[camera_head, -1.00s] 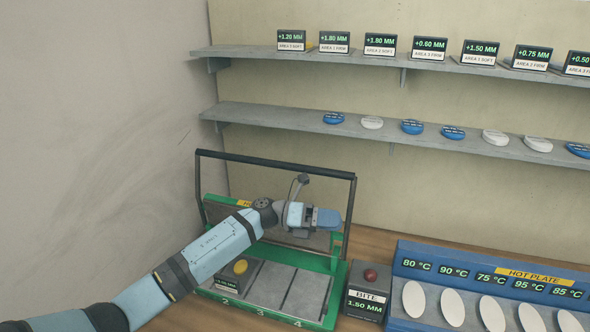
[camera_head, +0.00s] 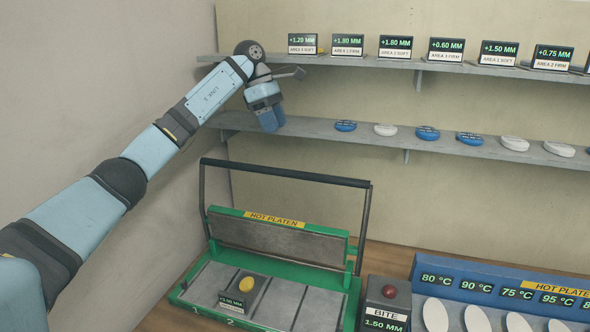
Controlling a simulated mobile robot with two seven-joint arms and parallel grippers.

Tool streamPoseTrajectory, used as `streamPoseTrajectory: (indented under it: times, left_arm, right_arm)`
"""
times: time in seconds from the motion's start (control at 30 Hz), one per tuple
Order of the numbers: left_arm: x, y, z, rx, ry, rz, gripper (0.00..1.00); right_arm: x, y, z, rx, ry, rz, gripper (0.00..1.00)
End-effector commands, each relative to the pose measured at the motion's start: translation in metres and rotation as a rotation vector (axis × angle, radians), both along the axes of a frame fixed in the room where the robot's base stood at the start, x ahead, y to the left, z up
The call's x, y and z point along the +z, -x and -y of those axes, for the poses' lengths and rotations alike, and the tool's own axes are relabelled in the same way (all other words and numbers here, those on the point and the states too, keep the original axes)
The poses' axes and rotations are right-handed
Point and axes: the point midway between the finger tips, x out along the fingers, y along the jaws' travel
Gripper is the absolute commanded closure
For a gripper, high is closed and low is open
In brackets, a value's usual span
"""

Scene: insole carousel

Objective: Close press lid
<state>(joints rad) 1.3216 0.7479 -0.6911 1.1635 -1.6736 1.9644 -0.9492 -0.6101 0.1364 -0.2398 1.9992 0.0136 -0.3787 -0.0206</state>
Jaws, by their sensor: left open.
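The press stands at the lower middle, with a green base frame (camera_head: 312,322) and numbered grey slots. Its lid (camera_head: 280,236), labelled HOT PLATEN, is raised and tilted back. A black handle bar (camera_head: 285,172) rises above the lid, upright. My left gripper (camera_head: 271,122) is above and behind the press, in front of the lower shelf's left end, pointing down. It is apart from the handle and lid and holds nothing that I can see. My right gripper is not in view.
A yellow-topped block (camera_head: 244,286) sits in the press. A BITE box (camera_head: 386,303) with a red button stands to its right, beside a blue hot plate (camera_head: 460,268) with white insoles. The upper shelf (camera_head: 390,62) holds label signs; the lower shelf (camera_head: 340,131) holds discs.

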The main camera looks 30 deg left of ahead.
Motion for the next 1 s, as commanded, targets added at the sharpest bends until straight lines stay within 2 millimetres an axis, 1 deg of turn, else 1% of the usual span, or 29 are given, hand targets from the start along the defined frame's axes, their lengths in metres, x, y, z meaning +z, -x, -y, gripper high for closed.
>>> streamPoseTrajectory:
  times: [0.3,0.5,0.6,0.7,0.83,1.0]
  left_arm:
    - [-0.06,-0.002,0.026,-0.002,0.004,-0.004,0.52]
    - [-0.094,-0.003,0.041,-0.002,0.005,-0.002,0.52]
    - [-0.106,-0.004,0.046,-0.001,0.005,-0.002,0.52]
    - [-0.113,-0.004,0.049,-0.001,0.005,0.0,0.52]
    - [-0.117,-0.004,0.05,-0.001,0.005,0.001,0.52]
    - [-0.118,-0.005,0.05,-0.001,0.004,0.0,0.52]
  right_arm:
    - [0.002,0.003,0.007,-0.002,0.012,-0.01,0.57]
    - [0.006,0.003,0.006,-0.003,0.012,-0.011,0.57]
    - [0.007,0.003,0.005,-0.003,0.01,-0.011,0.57]
    - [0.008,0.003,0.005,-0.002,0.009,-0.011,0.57]
    - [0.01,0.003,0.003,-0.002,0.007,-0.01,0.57]
    - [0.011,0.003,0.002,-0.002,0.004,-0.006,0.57]
